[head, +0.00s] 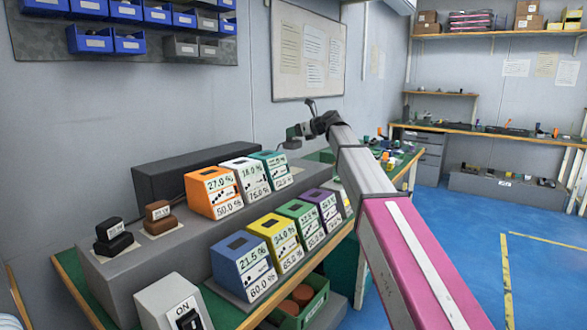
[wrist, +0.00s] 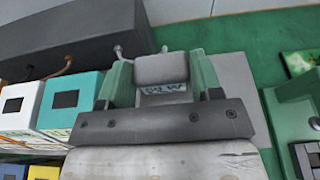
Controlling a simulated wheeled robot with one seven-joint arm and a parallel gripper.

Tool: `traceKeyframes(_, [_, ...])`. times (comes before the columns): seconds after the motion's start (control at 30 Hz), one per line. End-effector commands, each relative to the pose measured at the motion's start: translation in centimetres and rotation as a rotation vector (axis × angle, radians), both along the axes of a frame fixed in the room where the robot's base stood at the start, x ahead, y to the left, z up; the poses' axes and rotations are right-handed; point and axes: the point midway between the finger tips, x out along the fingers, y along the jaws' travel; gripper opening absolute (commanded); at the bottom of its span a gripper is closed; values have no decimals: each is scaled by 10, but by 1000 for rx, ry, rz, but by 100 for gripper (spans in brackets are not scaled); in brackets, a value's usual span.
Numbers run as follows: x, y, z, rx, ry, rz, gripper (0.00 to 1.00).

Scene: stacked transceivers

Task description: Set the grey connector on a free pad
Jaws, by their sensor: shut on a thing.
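My gripper (wrist: 160,80) is shut on the grey connector (wrist: 162,67), a small grey block with a dark-lettered label, between two green fingers. In the wrist view a light grey flat surface (wrist: 236,85) lies around and beyond it, on green tabletop. I cannot tell whether the connector touches this surface. In the head view my gripper (head: 306,128) is far off at the end of my arm, near the back wall.
Coloured boxes with percentages, such as an orange one (head: 212,190) and a teal one (head: 272,168), line the bench. A long dark box (wrist: 75,40) with a cable lies left of my gripper.

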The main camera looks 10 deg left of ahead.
Motion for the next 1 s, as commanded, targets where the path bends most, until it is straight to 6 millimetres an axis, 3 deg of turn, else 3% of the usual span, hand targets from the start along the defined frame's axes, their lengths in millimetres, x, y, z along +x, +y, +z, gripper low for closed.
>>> traceKeyframes(0.3, [-1,-1,-48,-1,1,-1,32])
traceKeyframes(0.7, [0,0,-92,0,2,-2,32])
traceKeyframes(1.0, [0,0,-97,1,-1,-1,32])
